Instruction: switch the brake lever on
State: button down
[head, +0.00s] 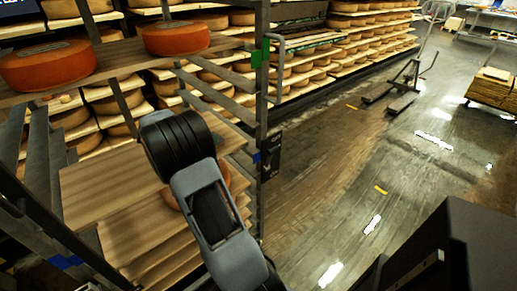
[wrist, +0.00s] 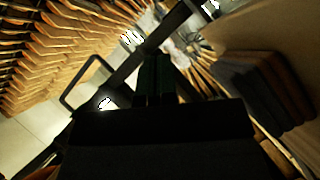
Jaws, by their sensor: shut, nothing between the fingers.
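I cannot make out a brake lever for certain in either view. In the head view a dark rack post (head: 262,110) carries a green piece (head: 261,52) high up and a small blue piece (head: 257,158) lower down, with a dark panel beside it. My arm reaches up from the bottom in front of the rack's boards, and its end hides what lies behind it. My gripper (wrist: 155,75) shows in the wrist view as two dark fingers close together, shut and empty. Dark frame bars lie beyond the fingertips; I cannot tell whether they touch.
Orange cheese wheels (head: 176,38) sit on the rack's upper board, left of the post. Wooden boards (head: 110,180) fill the levels below. Shelves of cheese stand behind. A pallet truck (head: 400,88) stands on the open floor (head: 340,170) at right.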

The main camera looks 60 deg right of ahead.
send_over(270, 159)
jog(key=w+a, duration=0.3)
notch_tip(270, 159, down, 5)
jog(key=shift+d+f+b, duration=0.1)
jog(key=shift+b, duration=0.25)
jog(key=shift+f, duration=0.1)
